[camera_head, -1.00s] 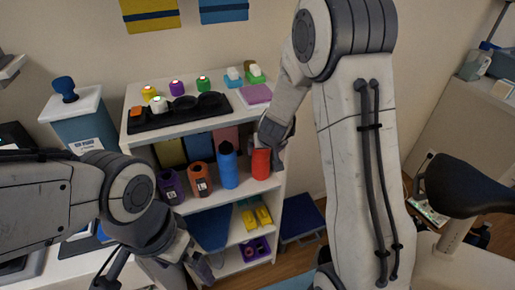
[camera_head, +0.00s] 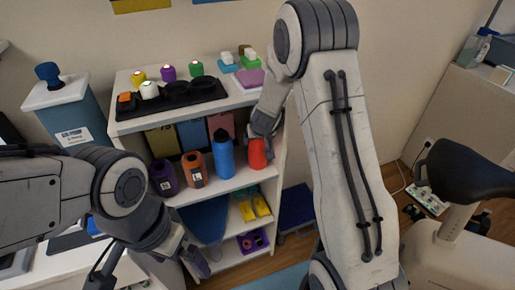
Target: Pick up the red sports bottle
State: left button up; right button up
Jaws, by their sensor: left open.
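The red sports bottle (camera_head: 258,155) stands at the right end of the bottle row on the white shelf unit's upper inner shelf. My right gripper (camera_head: 263,135) is at its top, reaching down from above and covering the bottle's upper part. The fingertips are hidden, so I cannot tell whether they are closed on it. A blue bottle (camera_head: 223,158), an orange bottle (camera_head: 194,170) and a purple bottle (camera_head: 164,178) stand to its left. My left gripper (camera_head: 196,260) is open and empty, low in front of the shelf's left side.
The shelf unit (camera_head: 225,184) has a black tray (camera_head: 175,98) with coloured-lidded containers on top. Yellow items (camera_head: 254,207) and a purple bin (camera_head: 253,241) sit lower. A dark bike seat (camera_head: 463,172) stands at right, a blue bin (camera_head: 70,115) at left.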

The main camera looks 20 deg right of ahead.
jog(key=c, duration=1)
grip_shut()
jog(key=shift+r, duration=0.25)
